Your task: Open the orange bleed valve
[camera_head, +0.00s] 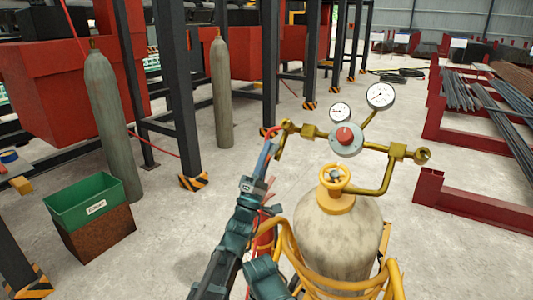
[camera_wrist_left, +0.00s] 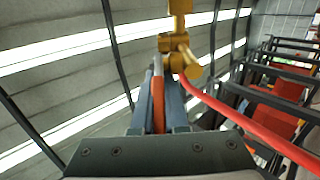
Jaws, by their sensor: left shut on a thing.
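The orange bleed valve handle (camera_wrist_left: 158,103) is a slim orange bar in the left wrist view, running up towards a brass fitting (camera_wrist_left: 176,48). My left gripper (camera_wrist_left: 158,88) is shut on it, with one blue-grey finger along each side. In the head view my left gripper (camera_head: 270,146) reaches up to the left end of the brass pipework (camera_head: 310,131); the handle is mostly hidden there by the fingers. My right gripper is not in view.
A beige gas cylinder (camera_head: 336,240) with a yellow handwheel (camera_head: 335,178) stands below a regulator with a red knob (camera_head: 345,136) and two gauges (camera_head: 380,96). A red hose (camera_wrist_left: 250,125) passes right of my fingers. A green bin (camera_head: 85,204) stands left.

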